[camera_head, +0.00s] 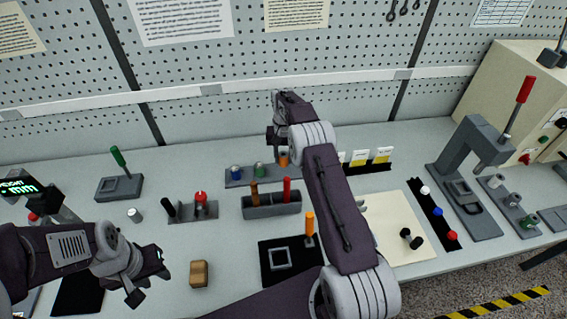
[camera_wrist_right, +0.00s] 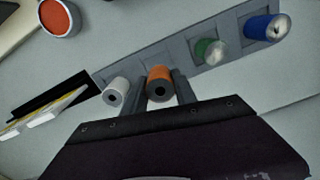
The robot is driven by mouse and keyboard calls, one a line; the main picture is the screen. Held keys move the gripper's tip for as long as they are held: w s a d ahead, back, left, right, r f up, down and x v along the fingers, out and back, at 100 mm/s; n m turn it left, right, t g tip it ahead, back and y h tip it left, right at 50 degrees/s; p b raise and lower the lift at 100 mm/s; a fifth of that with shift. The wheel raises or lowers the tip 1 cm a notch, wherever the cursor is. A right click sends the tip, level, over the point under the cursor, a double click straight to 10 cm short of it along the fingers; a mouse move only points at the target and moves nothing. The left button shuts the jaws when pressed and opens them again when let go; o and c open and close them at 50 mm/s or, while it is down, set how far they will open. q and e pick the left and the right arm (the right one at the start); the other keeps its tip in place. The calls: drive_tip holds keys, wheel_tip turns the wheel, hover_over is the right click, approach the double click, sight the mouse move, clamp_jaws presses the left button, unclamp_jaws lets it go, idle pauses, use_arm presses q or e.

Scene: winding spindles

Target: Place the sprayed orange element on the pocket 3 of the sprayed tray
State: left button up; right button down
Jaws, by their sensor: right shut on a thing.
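The orange element (camera_wrist_right: 159,82) is a small cylinder with a dark hole in its grey end. My right gripper (camera_wrist_right: 161,90) is shut on it, one finger on each side. It also shows in the head view (camera_head: 283,159). It is at the grey tray (camera_wrist_right: 220,25); I cannot tell if it sits in a pocket or just above. A green element (camera_wrist_right: 209,51) and a blue element (camera_wrist_right: 266,27) are in other pockets. A white element (camera_wrist_right: 116,92) stands beside the orange one. The tray shows at the head view's centre (camera_head: 247,181). My left gripper (camera_head: 147,277) is open and empty.
A grey block with brown and red pieces (camera_head: 272,209) stands in front of the tray. A stand with a red-topped piece (camera_head: 200,208) is to its left. A wooden block (camera_head: 199,272) lies near the front. A black rack with yellow cards (camera_head: 369,165) is to the right.

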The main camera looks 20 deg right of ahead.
sight(284, 163)
wheel_tip(284, 163, down, 4)
drive_tip(key=shift+r+p, duration=0.15)
drive_tip(key=shift+p, duration=0.4)
drive_tip(key=shift+f, duration=0.3)
drive_tip(key=c, duration=1)
unclamp_jaws()
drive_tip(key=shift+r, duration=0.15)
drive_tip(key=shift+r, duration=0.3)
wheel_tip(284, 163, up, 12)
drive_tip(key=shift+f+b, duration=0.2)
drive_tip(key=shift+b, duration=0.45)
